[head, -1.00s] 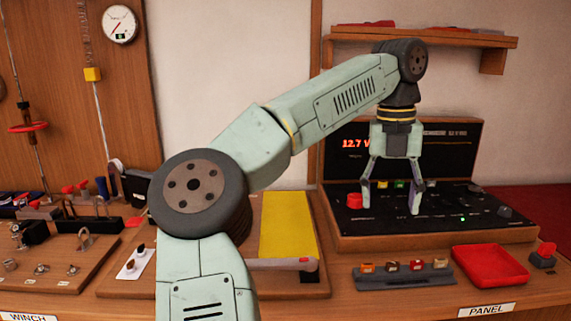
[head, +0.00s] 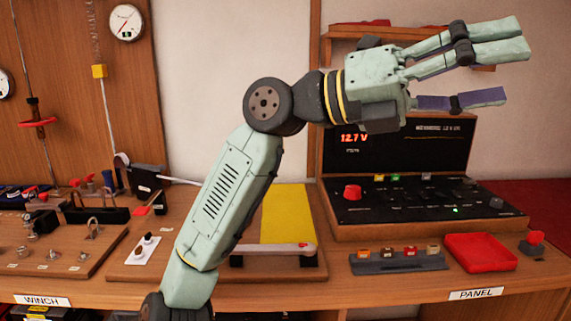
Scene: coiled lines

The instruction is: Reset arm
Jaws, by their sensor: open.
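My gripper (head: 490,72) is raised above the bench, level and pointing right, with its fingers spread open and nothing between them. The panel has a red knob, small coloured buttons, a lit green light and a display reading 12.7 V. My arm rises from the bottom left of centre and bends at the wrist. It hides part of the bench and of the wall behind.
A red tray (head: 480,253) and a rack of small coloured pieces (head: 398,261) lie in front of the panel. A yellow plate (head: 287,213) sits at the middle. Shackles and fittings crowd the left bench (head: 60,285). A shelf (head: 345,33) hangs on the wall behind my gripper.

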